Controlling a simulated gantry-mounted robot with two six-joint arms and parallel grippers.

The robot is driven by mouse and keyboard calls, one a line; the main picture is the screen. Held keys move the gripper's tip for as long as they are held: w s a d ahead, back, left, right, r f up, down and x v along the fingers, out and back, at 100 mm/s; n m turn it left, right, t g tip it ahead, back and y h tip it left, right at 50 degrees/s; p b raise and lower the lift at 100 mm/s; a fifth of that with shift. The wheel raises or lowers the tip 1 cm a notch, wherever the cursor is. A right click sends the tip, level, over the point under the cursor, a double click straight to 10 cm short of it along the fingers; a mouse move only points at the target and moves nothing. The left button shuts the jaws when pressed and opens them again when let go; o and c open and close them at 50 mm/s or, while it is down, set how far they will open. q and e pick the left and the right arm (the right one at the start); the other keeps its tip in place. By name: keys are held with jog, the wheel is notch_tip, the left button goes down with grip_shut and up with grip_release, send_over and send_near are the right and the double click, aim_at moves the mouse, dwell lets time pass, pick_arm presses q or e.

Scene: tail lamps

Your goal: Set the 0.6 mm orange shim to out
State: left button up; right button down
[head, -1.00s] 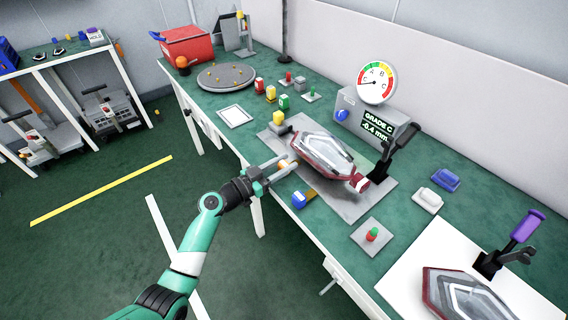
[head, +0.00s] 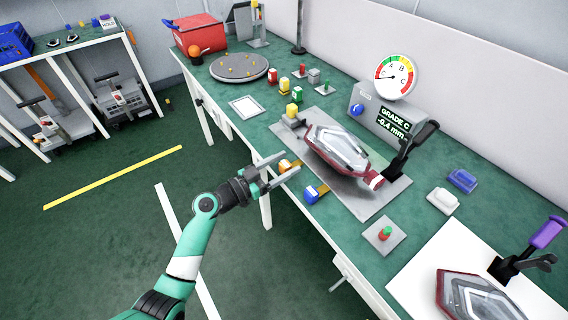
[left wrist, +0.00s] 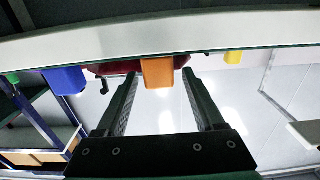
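The orange shim (head: 286,164) is a small block at the left edge of the grey fixture plate (head: 372,205), beside the red-and-clear tail lamp (head: 336,148). My left gripper (head: 292,161) is at this shim, its fingers apart. In the left wrist view, the orange block (left wrist: 157,72) lies between and just beyond the fingertips (left wrist: 161,77), with gaps on both sides. My right gripper is out of view.
A gauge box (head: 388,118) reads "GRADE C" and "-0.4 mm". A black-handled clamp (head: 405,155) stands at the lamp's right. A yellow-topped block (head: 292,112) sits at the plate's far corner. A red-green button pad (head: 384,235) is nearer.

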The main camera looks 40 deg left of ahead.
pick_arm(q)
jog(key=p+v, duration=0.4)
jog(key=v, duration=0.7)
jog(key=shift+s, duration=0.25)
jog(key=shift+a, duration=0.1)
